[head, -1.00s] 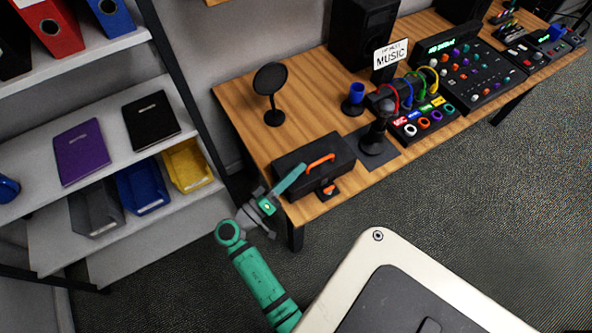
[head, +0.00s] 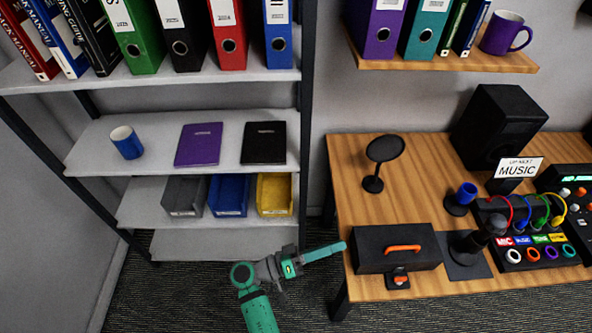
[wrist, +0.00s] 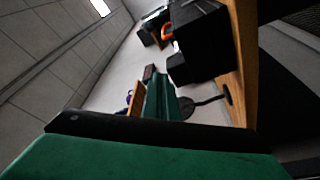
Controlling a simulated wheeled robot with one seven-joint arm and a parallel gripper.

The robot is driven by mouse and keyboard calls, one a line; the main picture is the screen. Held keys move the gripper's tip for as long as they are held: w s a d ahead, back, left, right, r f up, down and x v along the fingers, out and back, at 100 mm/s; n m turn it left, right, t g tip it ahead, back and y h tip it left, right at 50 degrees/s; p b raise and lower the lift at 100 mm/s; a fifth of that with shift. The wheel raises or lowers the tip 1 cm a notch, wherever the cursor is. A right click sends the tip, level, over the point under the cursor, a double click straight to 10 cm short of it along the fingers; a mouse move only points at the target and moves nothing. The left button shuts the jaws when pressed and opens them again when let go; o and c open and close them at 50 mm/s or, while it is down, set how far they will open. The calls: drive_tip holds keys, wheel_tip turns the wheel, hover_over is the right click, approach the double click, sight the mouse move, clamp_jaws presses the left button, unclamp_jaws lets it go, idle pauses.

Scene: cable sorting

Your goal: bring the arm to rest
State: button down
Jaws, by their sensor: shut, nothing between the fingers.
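My arm (head: 258,310) is green with grey joints and reaches up from the bottom of the head view. My gripper (head: 340,247) is shut and empty. Its green fingers point right, and their tips appear near the left edge of the wooden desk (head: 375,207), beside the black case (head: 385,257) with an orange handle. I cannot tell whether they touch the desk. In the wrist view the shut green fingers (wrist: 160,92) run up the middle, with the desk edge and dark objects to their right.
A grey shelf unit (head: 140,216) stands at the left with grey, blue and yellow bins, notebooks, a blue mug and binders. Dark carpet (head: 180,290) is open in front of the shelves.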

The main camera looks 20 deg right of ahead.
drive_tip(key=shift+f, duration=0.1)
wheel_tip(320, 180, down, 10)
drive_tip(key=s+r+n+t+y, duration=0.1)
drive_tip(key=s+n+t+y, duration=0.1)
drive_tip(key=n+t+y, duration=0.3)
drive_tip(key=s+a+f+n+t+y, duration=0.3)
drive_tip(key=a+f+t+y, duration=0.15)
drive_tip(key=a, duration=0.25)
drive_tip(key=s+a+f+n+t+y, duration=0.3)
drive_tip(key=s+a+f+y, duration=0.1)
drive_tip(key=a+f, duration=0.15)
drive_tip(key=s+a+r+t+y, duration=0.3)
drive_tip(key=s+a+r+y, duration=0.25)
drive_tip(key=a+r, duration=0.35)
drive_tip(key=s+a+r+m+t, duration=0.1)
drive_tip(key=s+r, duration=0.1)
drive_tip(key=r, duration=0.4)
drive_tip(key=s+a+r+m+t, duration=0.1)
drive_tip(key=s+a+r, duration=0.1)
drive_tip(key=r, duration=0.3)
drive_tip(key=shift+s+r+t+y, duration=0.2)
drive_tip(key=shift+r+t+y, duration=0.15)
drive_tip(key=shift+r+y, duration=0.05)
